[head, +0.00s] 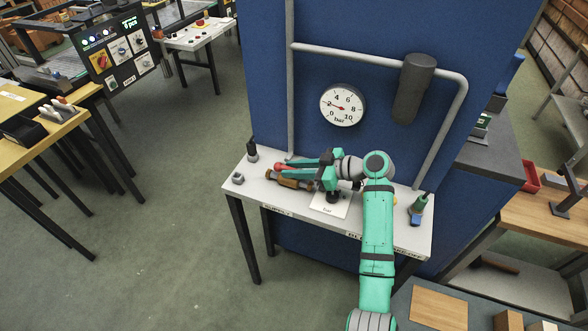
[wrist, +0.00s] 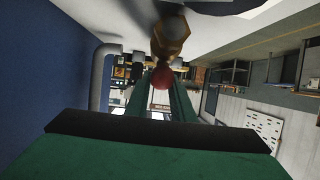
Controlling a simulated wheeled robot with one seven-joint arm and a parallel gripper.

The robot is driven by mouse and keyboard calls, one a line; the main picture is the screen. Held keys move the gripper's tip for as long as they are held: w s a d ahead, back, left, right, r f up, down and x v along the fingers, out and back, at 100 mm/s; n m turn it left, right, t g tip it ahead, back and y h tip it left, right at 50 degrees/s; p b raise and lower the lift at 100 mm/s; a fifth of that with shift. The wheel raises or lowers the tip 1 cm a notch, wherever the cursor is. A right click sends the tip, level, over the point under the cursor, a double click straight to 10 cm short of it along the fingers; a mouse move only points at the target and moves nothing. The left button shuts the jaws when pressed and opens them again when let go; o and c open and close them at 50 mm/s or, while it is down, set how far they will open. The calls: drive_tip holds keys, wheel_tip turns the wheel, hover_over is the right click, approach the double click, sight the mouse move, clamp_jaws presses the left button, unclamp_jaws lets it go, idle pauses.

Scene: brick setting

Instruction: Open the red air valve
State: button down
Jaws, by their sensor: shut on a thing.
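The red air valve handle (head: 283,167) sits at the left part of the white table by the blue wall, beside a brass fitting (head: 288,181). In the wrist view the red handle (wrist: 162,76) shows as a rounded end between my two green fingers, below the brass body (wrist: 170,38). My gripper (head: 296,170) reaches left, level with the tabletop, and is shut on the red handle. Its fingers hide part of the handle and fitting, so the handle's exact angle cannot be told.
A round bar gauge (head: 342,105) hangs on the blue wall (head: 265,60), its red needle near 2. A grey pipe (head: 340,50) with a dark cylinder (head: 413,88) runs above. A green-topped fitting (head: 418,205) stands on the table's right. Open floor lies left.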

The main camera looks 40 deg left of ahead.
drive_tip(key=shift+r, duration=0.1)
drive_tip(key=c, duration=1.8)
unclamp_jaws()
drive_tip(key=shift+o, duration=0.2)
drive_tip(key=shift+r, duration=0.55)
drive_tip(key=s+d+r, duration=0.7)
drive_tip(key=s+r, duration=0.4)
drive_tip(key=s, duration=0.1)
drive_tip(key=shift+r, duration=0.4)
drive_tip(key=shift+d, duration=0.1)
